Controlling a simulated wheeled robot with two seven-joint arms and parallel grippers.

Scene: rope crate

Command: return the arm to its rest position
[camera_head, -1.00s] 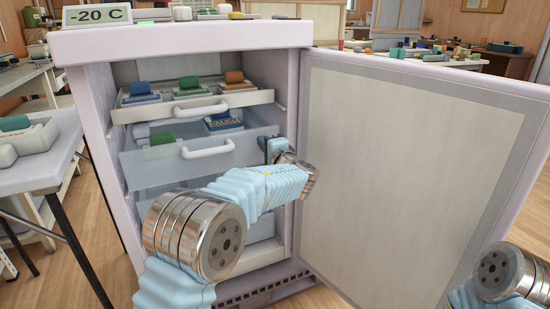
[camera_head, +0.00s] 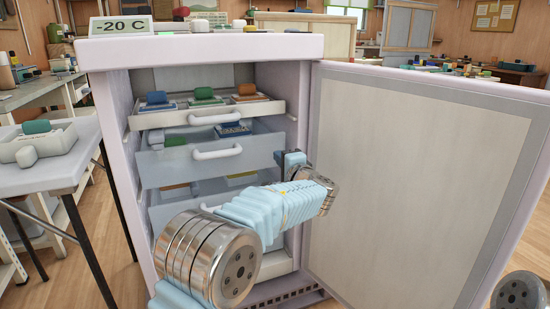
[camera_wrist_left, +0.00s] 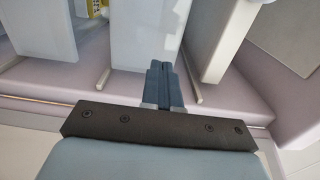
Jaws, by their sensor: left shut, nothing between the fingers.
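My left arm reaches from the bottom of the head view toward the open freezer. My left gripper (camera_head: 291,160) is at the right side of the freezer opening, by the drawers, partly hidden behind my own wrist. In the left wrist view its dark fingers (camera_wrist_left: 163,86) are together and empty, pointing at the drawer fronts. My right gripper is not in view; only a bit of my right arm shows at the lower right corner.
The freezer (camera_head: 200,48) stands open, its door (camera_head: 420,180) swung right. The top drawer (camera_head: 210,118) and middle drawer (camera_head: 200,165) are pulled out with coloured-topped racks. A lower drawer (camera_head: 180,206) also shows. A side table (camera_head: 50,178) with a tray stands left.

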